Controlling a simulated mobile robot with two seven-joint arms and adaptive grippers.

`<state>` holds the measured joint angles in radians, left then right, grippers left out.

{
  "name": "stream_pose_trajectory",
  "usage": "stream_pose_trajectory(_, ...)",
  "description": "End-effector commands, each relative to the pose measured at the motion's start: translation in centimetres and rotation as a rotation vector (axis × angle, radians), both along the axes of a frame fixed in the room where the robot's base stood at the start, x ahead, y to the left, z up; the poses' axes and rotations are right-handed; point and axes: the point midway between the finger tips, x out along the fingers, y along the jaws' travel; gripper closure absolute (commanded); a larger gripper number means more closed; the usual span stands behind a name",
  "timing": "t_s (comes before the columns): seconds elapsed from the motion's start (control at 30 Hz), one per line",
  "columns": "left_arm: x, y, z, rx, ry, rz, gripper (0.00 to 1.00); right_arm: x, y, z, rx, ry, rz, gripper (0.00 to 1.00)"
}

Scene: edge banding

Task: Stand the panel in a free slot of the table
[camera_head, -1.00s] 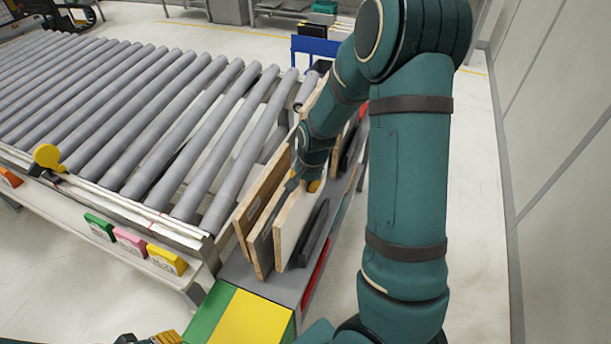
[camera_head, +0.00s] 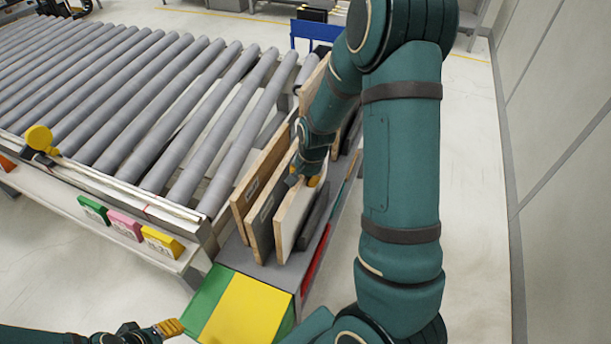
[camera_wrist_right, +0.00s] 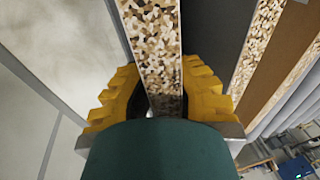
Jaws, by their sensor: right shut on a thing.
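My right gripper (camera_head: 305,181) is shut on the top edge of a light chipboard panel (camera_head: 290,220). The right wrist view shows this panel's speckled edge (camera_wrist_right: 160,50) between the yellow fingers. The panel stands upright over the grey table (camera_head: 236,255), to the right of a dark-faced panel (camera_head: 261,225) and a brown panel (camera_head: 246,190). A dark upright piece (camera_head: 314,222) is close on its right. I cannot tell whether the panel's bottom rests in a slot. My left gripper (camera_head: 170,327) is at the lower left, away from the panels; its opening is unclear.
A roller conveyor (camera_head: 130,110) runs along the left of the table. Green and yellow surfaces (camera_head: 245,312) are at the table's near end. A blue frame (camera_head: 316,32) stands behind. Open floor and a wall (camera_head: 560,150) are on the right.

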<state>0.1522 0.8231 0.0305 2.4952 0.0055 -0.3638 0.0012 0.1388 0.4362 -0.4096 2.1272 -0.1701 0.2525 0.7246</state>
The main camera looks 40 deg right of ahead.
Motion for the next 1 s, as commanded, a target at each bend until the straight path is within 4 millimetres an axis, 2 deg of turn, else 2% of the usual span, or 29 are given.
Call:
stream_pose_trajectory(0.27,0.0,0.0,0.0,0.000,0.000,0.000,0.53,0.2,0.0,0.1,-0.001,-0.005,0.001,1.00)
stream_pose_trajectory(0.3,0.0,0.0,0.0,0.000,0.000,0.000,0.53,0.2,0.0,0.1,-0.001,-0.005,0.001,0.70)
stream_pose_trajectory(0.33,0.0,0.0,0.0,0.000,0.000,0.000,0.53,0.2,0.0,0.1,-0.001,-0.005,0.001,0.59)
stream_pose_trajectory(0.37,0.0,0.0,0.0,0.000,0.000,0.000,0.53,0.1,0.0,0.1,-0.001,-0.005,0.001,0.57)
stream_pose_trajectory(0.73,0.0,0.0,0.0,0.000,0.000,0.001,0.53,-0.1,0.0,0.4,0.000,0.000,0.001,0.57)
stream_pose_trajectory(0.87,0.0,0.0,0.0,0.000,0.000,0.000,0.53,-0.3,0.0,1.9,-0.001,-0.004,0.001,0.57)
stream_pose_trajectory(1.0,0.0,0.0,0.0,0.000,0.000,0.000,0.53,-0.8,0.1,4.6,-0.002,-0.008,0.004,0.57)
